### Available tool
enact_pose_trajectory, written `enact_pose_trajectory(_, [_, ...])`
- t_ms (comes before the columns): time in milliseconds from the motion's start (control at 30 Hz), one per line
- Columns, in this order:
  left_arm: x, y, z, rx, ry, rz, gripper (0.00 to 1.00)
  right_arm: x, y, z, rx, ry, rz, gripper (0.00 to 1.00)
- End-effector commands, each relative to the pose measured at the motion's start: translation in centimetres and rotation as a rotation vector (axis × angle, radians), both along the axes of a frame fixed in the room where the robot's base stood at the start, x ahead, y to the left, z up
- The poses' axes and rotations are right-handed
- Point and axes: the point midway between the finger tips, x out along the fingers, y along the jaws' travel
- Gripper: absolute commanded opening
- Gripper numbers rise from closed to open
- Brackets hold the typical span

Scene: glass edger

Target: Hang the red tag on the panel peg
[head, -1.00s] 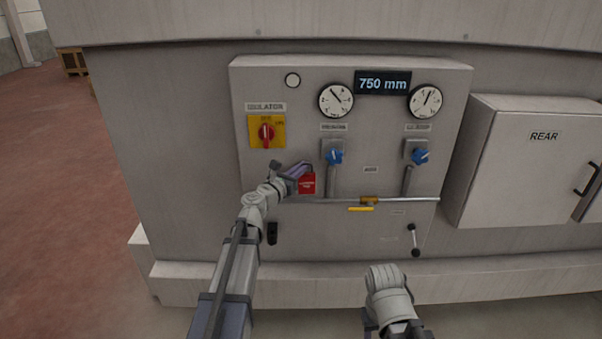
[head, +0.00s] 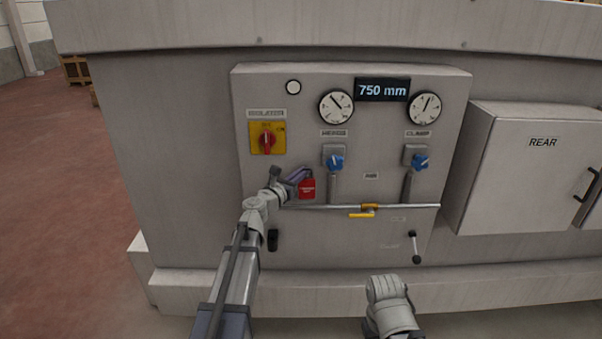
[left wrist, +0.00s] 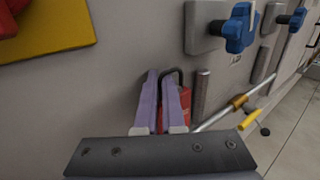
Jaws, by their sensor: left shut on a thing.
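The red tag (head: 307,188), with white lettering, is in front of the grey panel (head: 300,92), below and right of the yellow isolator plate. My left gripper (head: 297,176) is shut on it. In the left wrist view, the purple fingers (left wrist: 160,100) are close together, and the tag (left wrist: 185,108) shows at their right with a dark curved loop (left wrist: 178,76) above. I cannot make out the panel peg; the fingers may hide it. I cannot tell whether the tag touches the panel. Only part of my right arm shows, low in the head view, without its fingertips.
The red isolator switch (head: 266,140) is up and left of the tag. Blue knobs (head: 335,161) (head: 420,161) stick out to the right. A horizontal pipe (head: 410,206) with a yellow valve lever (head: 361,214) runs just below. The REAR cabinet (head: 530,180) stands at the right.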

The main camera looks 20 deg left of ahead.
Motion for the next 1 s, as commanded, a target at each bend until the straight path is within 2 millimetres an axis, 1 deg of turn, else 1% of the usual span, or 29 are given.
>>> enact_pose_trajectory(33, [0.3,0.0,-0.9,0.041,0.007,0.001,0.08,0.0,0.0,-0.5,0.000,0.000,0.000,0.50])
enact_pose_trajectory(300, [-0.1,-0.1,-0.9,0.040,0.006,0.000,0.38,0.0,0.0,-0.5,0.000,0.000,0.000,0.50])
enact_pose_trajectory(333, [-0.3,0.0,-0.9,0.040,0.006,0.000,0.41,0.0,0.0,-0.5,0.000,0.000,0.000,0.50])
enact_pose_trajectory(467, [-1.6,0.2,-0.7,0.036,0.004,0.000,0.41,0.0,0.0,-0.4,0.000,0.000,0.000,0.50])
enact_pose_trajectory(567, [-3.2,0.5,-0.6,0.033,0.001,0.000,0.41,0.0,0.0,-0.3,0.000,0.000,0.000,0.50])
enact_pose_trajectory(800, [-8.2,1.4,-0.1,0.019,-0.008,0.000,0.41,0.0,0.0,0.0,0.000,0.000,0.000,0.50])
enact_pose_trajectory(900, [-9.3,1.7,0.2,0.012,-0.011,0.001,0.41,0.0,0.0,0.2,0.000,0.000,0.000,0.50])
enact_pose_trajectory(1000, [-9.5,2.0,0.4,0.007,-0.013,0.000,0.41,0.0,0.0,0.3,0.000,0.000,0.000,0.50])
